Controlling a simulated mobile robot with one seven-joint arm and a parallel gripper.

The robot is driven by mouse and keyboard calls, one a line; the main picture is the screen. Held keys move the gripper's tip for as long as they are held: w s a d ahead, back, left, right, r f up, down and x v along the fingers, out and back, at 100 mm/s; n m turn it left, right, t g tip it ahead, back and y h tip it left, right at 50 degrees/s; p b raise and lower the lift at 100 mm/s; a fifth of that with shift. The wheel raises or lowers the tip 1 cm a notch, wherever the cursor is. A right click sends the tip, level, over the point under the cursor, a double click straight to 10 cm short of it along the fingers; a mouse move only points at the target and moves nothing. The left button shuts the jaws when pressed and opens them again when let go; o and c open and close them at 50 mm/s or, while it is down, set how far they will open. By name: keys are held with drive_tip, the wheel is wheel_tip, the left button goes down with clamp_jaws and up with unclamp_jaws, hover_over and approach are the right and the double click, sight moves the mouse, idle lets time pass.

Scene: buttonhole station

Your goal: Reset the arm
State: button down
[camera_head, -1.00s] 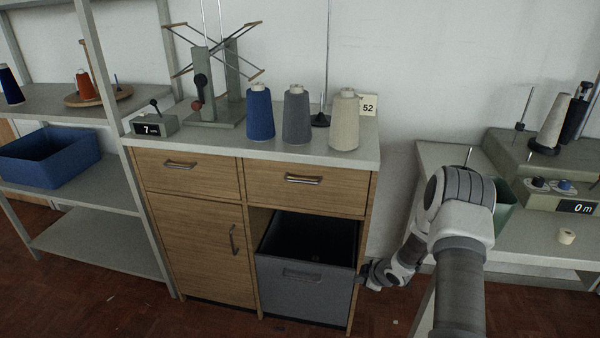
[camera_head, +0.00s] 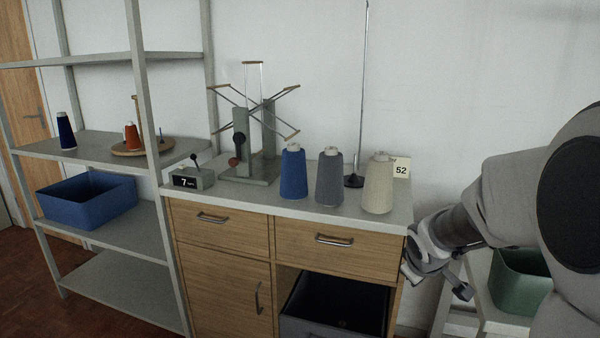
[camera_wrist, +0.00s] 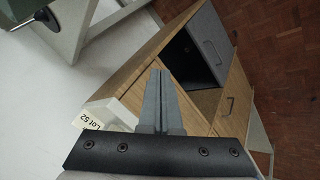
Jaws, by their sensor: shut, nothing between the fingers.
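My gripper (camera_wrist: 158,75) shows in the wrist view with its two grey fingers together and nothing between them. Behind the fingers, in that view, are the wooden cabinet (camera_wrist: 133,97) and its grey drawer (camera_wrist: 208,40). In the head view my arm comes in from the right and its wrist hangs beside the cabinet's right end. The fingertips are hard to make out there. The arm looks apart from the cones on the cabinet top.
Blue (camera_head: 293,172), grey (camera_head: 329,178) and cream (camera_head: 377,184) cones stand on the cabinet top (camera_head: 250,200), near a lot card (camera_head: 401,168). The dark drawer (camera_head: 340,305) is pulled out below. A green bin (camera_head: 518,280) is at right; shelving (camera_head: 110,240) is at left.

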drive_tip(key=s+a+r+m+g+y+p, duration=0.1)
drive_tip(key=s+a+r+m, duration=0.35)
drive_tip(key=s, duration=0.85)
drive_tip(key=s+a+r+m+y, duration=0.15)
drive_tip(key=s+a+r, duration=0.45)
drive_tip(key=s, duration=0.7)
wheel_tip(320, 180, up, 18)
drive_tip(key=p, duration=1.9)
drive_tip(key=shift+w+a+r+p, duration=0.15)
drive_tip(key=shift+a+r+p, duration=0.1)
drive_tip(key=shift+a+p, duration=0.05)
drive_tip(key=shift+d, duration=0.1)
